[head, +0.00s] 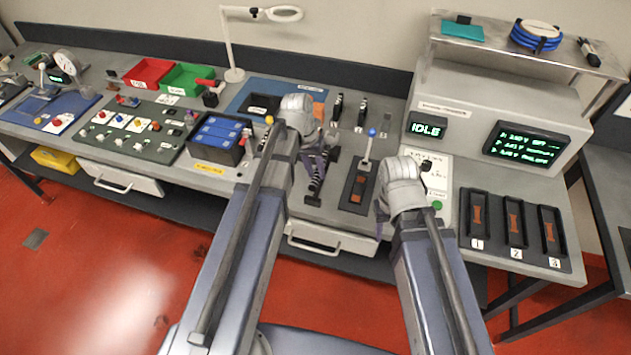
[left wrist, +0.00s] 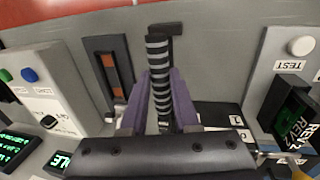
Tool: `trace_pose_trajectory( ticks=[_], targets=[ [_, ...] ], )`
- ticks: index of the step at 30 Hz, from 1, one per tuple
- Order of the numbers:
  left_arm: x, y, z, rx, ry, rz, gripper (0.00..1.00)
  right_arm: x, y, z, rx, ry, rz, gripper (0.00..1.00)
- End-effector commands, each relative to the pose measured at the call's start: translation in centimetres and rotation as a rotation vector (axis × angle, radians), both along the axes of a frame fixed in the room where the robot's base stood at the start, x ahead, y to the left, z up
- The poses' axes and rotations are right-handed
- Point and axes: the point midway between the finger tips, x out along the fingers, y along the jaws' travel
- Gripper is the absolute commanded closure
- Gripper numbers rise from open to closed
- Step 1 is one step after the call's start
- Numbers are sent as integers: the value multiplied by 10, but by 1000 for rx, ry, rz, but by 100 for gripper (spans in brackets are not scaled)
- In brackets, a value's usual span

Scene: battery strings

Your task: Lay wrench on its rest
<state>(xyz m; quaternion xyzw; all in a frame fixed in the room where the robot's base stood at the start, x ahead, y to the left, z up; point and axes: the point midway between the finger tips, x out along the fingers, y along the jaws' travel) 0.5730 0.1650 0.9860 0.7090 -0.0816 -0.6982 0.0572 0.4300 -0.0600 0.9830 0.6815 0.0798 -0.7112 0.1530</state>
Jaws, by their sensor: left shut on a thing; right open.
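The wrench (head: 316,177) has a black and grey striped handle and lies over the grey bench top in front of my left arm. In the left wrist view the striped handle (left wrist: 160,75) stands between the two purple fingers of my left gripper (left wrist: 160,105), which is shut on it. A black end piece shows at the handle's far end; I cannot tell whether it is part of the wrench or a support. My left gripper (head: 318,158) is partly hidden by its wrist in the head view. My right gripper (head: 381,217) is open and empty, mostly hidden behind its wrist.
A slotted plate with a blue-knobbed lever (head: 360,183) stands right of the wrench. A white button panel (head: 432,185) and three numbered slots (head: 515,225) lie further right. A blue battery box (head: 216,137) stands left. A drawer handle (head: 313,243) sticks out at the front.

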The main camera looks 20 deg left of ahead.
Motion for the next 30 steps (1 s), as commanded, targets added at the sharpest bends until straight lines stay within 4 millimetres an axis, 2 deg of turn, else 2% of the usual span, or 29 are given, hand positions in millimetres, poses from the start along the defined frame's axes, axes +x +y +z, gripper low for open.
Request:
trace_pose_trajectory(
  ticks=[9,22,23,30],
  targets=[
    [0,0,-40,0,-1,0,100,0,0,-40,0,0,-1,50],
    [0,0,-43,0,-1,0,100,0,0,-43,0,0,-1,50],
    [0,0,-43,0,0,0,70,0,0,-43,0,0,-1,50],
    [0,0,-41,0,0,0,43,0,0,-41,0,0,0,50]
  ],
)
